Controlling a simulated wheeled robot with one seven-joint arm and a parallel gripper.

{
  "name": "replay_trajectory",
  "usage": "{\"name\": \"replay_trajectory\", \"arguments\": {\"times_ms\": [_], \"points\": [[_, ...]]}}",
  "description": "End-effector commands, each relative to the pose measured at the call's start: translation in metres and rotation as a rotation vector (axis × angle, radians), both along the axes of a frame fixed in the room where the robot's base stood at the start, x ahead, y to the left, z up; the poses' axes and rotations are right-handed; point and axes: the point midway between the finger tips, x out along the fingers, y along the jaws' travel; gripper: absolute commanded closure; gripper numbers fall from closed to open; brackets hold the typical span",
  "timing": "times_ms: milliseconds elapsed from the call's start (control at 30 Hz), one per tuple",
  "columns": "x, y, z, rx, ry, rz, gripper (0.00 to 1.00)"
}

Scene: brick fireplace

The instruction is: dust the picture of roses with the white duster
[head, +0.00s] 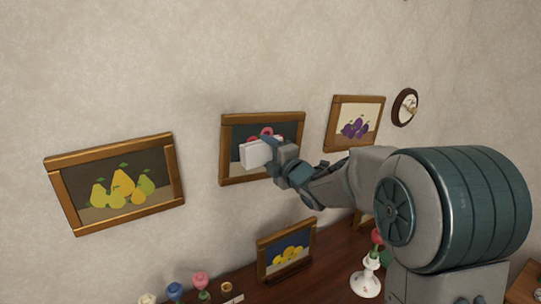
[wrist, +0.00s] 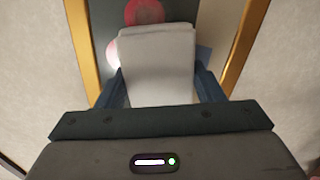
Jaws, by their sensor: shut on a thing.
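The white duster (head: 257,154) is a pale block held in my gripper (head: 276,150). In the wrist view the duster (wrist: 158,62) sits between the two blue fingers of my gripper (wrist: 161,88), which are shut on it. It is in front of the wood-framed middle picture (head: 231,174), which shows a dark ground and red round shapes. The duster and gripper hide much of it, so I cannot tell whether these are roses. The picture (wrist: 101,22) also fills the wrist view's middle. I cannot tell whether the duster touches it.
Pictures of pears (head: 121,190) and plums (head: 356,128) hang left and right, with a round frame (head: 405,107) beyond. A lemon picture (head: 286,252) stands below on the wooden shelf (head: 325,260), near small flower ornaments (head: 201,282) and a white vase (head: 368,279).

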Motion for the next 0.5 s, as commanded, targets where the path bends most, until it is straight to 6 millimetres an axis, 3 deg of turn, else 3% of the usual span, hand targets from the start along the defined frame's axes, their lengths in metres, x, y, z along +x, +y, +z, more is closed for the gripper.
{"name": "replay_trajectory", "arguments": {"times_ms": [500], "points": [[0.019, -0.032, -0.006, 0.0, 0.0, -0.001, 0.57]]}}
